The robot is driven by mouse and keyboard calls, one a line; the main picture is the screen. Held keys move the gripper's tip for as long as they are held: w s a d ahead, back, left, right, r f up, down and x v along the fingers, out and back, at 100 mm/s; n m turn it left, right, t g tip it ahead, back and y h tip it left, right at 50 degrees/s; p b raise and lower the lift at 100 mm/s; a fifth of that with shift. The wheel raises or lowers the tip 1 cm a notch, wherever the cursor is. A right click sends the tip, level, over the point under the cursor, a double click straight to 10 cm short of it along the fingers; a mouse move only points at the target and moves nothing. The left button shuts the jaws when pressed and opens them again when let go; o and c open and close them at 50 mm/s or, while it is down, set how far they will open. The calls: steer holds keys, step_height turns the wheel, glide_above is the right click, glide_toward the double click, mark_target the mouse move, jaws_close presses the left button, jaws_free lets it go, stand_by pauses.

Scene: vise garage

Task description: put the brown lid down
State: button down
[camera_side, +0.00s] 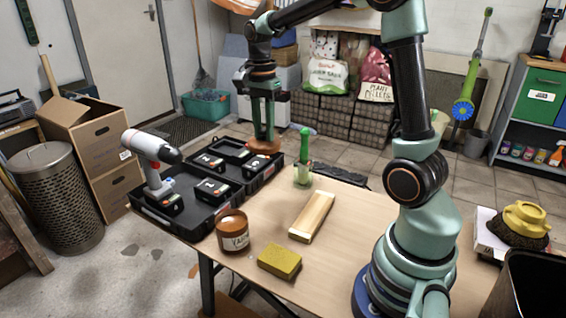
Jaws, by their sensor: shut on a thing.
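The brown lid (262,147) is a flat reddish-brown disc at the tips of my gripper (263,138). My gripper points down and is shut on the lid. They appear over the far right part of the open black case, near the table's back edge. I cannot tell whether the lid touches anything below it. A brown jar with a pale label (233,241) stands upright near the table's front left, well apart from the lid. Its top looks open.
The black case (236,198) holds several dark batteries and a drill (152,158). A glass holder with a green-handled tool (303,160) stands right of the lid. A wooden block (312,216) and a yellow sponge (279,262) lie in front. The table's right middle is clear.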

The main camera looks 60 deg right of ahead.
mark_target(269, 207)
steer(key=f, duration=2)
steer(key=shift+d+f, duration=0.1)
steer(key=shift+d, duration=0.2)
steer(key=shift+f, duration=0.1)
steer(key=c, duration=0.7)
jaws_free()
steer(key=shift+o, duration=0.2)
step_height(269, 207, up, 12)
steer(key=f, duration=0.1)
steer(key=s+a+r+n+t, duration=0.6)
steer(key=s+a+r+n, duration=0.4)
steer(key=n, duration=0.8)
steer(key=shift+a+r, duration=1.5)
steer(key=shift+r, duration=0.05)
